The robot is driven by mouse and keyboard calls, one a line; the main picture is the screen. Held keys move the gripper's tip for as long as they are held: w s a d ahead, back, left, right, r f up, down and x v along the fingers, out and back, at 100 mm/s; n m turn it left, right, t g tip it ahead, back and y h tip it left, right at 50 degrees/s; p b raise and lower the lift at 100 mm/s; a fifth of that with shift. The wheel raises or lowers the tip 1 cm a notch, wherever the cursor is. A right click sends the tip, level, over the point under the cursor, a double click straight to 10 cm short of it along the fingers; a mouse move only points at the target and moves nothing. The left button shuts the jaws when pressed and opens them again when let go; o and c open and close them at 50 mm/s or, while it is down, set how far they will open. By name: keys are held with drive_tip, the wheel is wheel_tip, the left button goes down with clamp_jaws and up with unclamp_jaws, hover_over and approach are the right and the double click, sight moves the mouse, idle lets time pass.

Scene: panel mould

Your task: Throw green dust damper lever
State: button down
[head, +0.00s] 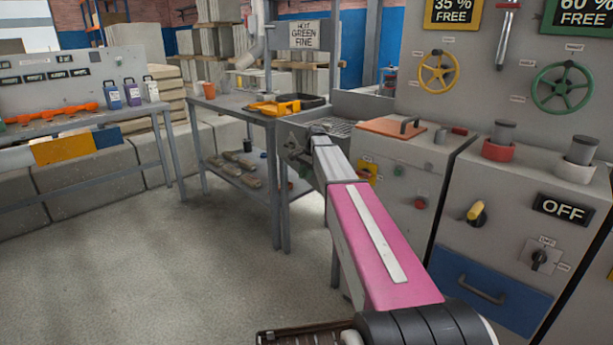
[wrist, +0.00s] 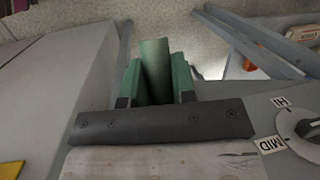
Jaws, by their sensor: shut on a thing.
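My gripper (wrist: 157,75) shows in the wrist view with a green finger on either side. It is shut on a green rounded bar, which I take to be the green dust damper lever (wrist: 154,62). The lever's far end sticks out a little past the fingertips; its base is hidden behind the dark palm. In the head view my pink and grey arm reaches forward to the grey machine near the work table. The gripper and the lever cannot be made out there.
A dial (wrist: 308,128) marked HI and MID sits right of my gripper in the wrist view. In the head view, a grey cabinet with an OFF sign (head: 563,209) and a blue drawer (head: 488,290) stands right of my arm. The work table (head: 232,104) stands left; open floor lies front left.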

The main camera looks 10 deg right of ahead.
drive_tip(key=shift+s+a+r+g+y, duration=0.15)
drive_tip(key=shift+r+g+y, duration=0.25)
drive_tip(key=shift+r+y, duration=0.2)
drive_tip(key=shift+a+r+g+y, duration=0.1)
drive_tip(key=shift+r+g+y, duration=0.3)
drive_tip(key=shift+r+y, duration=0.15)
drive_tip(key=c, duration=0.9)
unclamp_jaws()
drive_tip(key=v, duration=1)
drive_tip(key=shift+d+r, duration=0.15)
drive_tip(key=shift+r, duration=0.2)
